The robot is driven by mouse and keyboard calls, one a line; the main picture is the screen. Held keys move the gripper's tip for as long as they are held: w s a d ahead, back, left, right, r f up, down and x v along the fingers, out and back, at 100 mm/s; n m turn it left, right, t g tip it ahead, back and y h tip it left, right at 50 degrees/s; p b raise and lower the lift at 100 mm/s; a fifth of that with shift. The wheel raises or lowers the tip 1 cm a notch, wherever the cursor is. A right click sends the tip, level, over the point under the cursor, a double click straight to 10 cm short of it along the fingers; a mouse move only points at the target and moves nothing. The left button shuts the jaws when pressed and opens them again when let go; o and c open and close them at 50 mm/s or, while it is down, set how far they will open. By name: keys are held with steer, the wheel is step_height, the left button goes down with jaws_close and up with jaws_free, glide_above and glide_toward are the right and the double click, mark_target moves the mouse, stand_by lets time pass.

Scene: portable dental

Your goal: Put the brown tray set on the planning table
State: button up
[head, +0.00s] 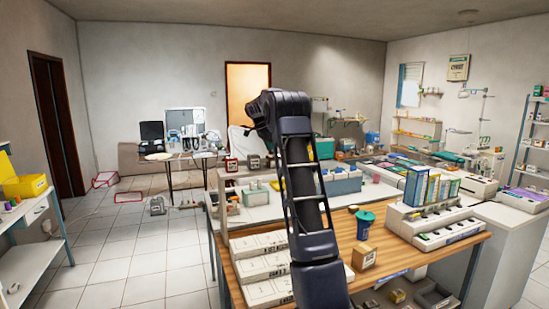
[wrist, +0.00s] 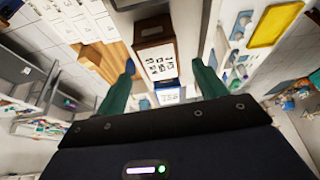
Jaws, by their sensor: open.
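In the wrist view, a dark brown box-like item (wrist: 153,32) with a white, dark-printed front lies beyond and between the fingers of my gripper (wrist: 160,82). It may be the brown tray set, but I cannot tell for sure. The two green fingers are spread apart with nothing visibly clamped. A small blue-and-white item (wrist: 168,95) shows just below the box. In the head view my raised arm hides the gripper. A table with thin dark legs (head: 185,156) stands by the back wall, bearing plates and devices; I cannot tell whether it is the planning table.
A wooden workbench (head: 455,262) fills the foreground, with white boxes (head: 258,268), a blue cup with a green lid (head: 365,224) and a cardboard box (head: 363,257). Shelving (head: 40,220) stands at left. Red-edged floor items (head: 128,197) lie near open tiled floor (head: 120,245).

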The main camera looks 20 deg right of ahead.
steer(key=s+a+r+n+t+y, duration=0.1)
steer(key=s+a+r+n, duration=0.4)
steer(key=s+r, duration=0.55)
steer(key=s+a+f+n+t+y, duration=0.1)
steer(key=s+a+n, duration=0.15)
steer(key=s, duration=0.65)
steer(key=s+a+n, duration=0.2)
steer(key=s+a, duration=0.1)
steer(key=s, duration=0.6)
steer(key=s+a+f+n, duration=0.2)
steer(key=s+f, duration=0.3)
steer(key=s, duration=0.4)
steer(key=s+a+f+n+t+y, duration=0.1)
steer(key=s+a+f+n, duration=0.1)
steer(key=s+f, duration=0.3)
steer(key=s+a+f+n+t+y, duration=0.1)
steer(key=s+f+n, duration=0.3)
steer(key=s, duration=0.9)
steer(key=shift+s+a+f, duration=0.35)
steer(key=shift+a+f, duration=0.2)
steer(key=shift+f, duration=0.15)
